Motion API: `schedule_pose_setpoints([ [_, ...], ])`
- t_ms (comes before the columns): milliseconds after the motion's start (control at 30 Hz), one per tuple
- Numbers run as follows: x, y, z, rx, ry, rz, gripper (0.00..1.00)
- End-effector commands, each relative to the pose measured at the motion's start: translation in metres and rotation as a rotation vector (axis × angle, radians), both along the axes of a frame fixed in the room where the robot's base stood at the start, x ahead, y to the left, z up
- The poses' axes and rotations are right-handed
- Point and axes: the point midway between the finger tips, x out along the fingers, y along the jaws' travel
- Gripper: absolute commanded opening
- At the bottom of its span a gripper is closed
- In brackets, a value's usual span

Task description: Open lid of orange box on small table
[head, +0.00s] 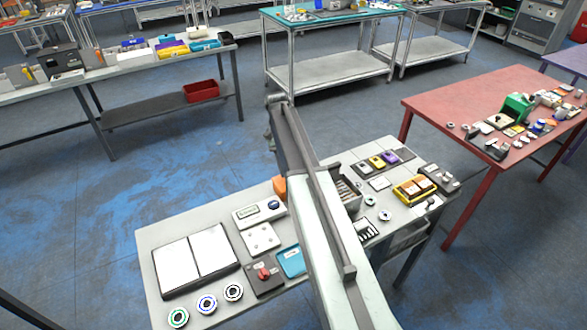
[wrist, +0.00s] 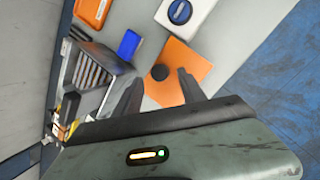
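The orange box (wrist: 197,60) shows a square orange top with a round dark knob (wrist: 160,72) near its left edge in the wrist view. In the head view a small part of the orange box (head: 279,186) shows beside my arm, which hides the rest. My gripper (wrist: 158,82) is open in the wrist view. Its two dark fingers are apart, one on either side of the knob in the picture. Whether they touch the knob or the box cannot be told. The small grey table (head: 205,317) bears the box. The lid looks shut.
A white device with a blue dial (wrist: 178,12), a blue block (wrist: 129,44) and a slotted dark rack (wrist: 92,70) lie around the box. A white-paged binder (head: 194,261) and tape rolls occupy the table's left. A red table (head: 440,98) stands to the right.

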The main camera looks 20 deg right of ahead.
Motion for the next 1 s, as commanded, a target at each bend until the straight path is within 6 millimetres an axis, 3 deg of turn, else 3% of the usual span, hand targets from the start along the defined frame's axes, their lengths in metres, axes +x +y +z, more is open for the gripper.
schedule_pose_setpoints([
  [267, 0.003, 0.0, 0.009, 0.0, 0.0, 0.0, 0.48],
  [633, 0.029, 0.002, 0.07, 0.0, 0.0, 0.001, 0.48],
  [1000, 0.032, 0.002, 0.071, 0.0, 0.0, -0.001, 0.48],
])
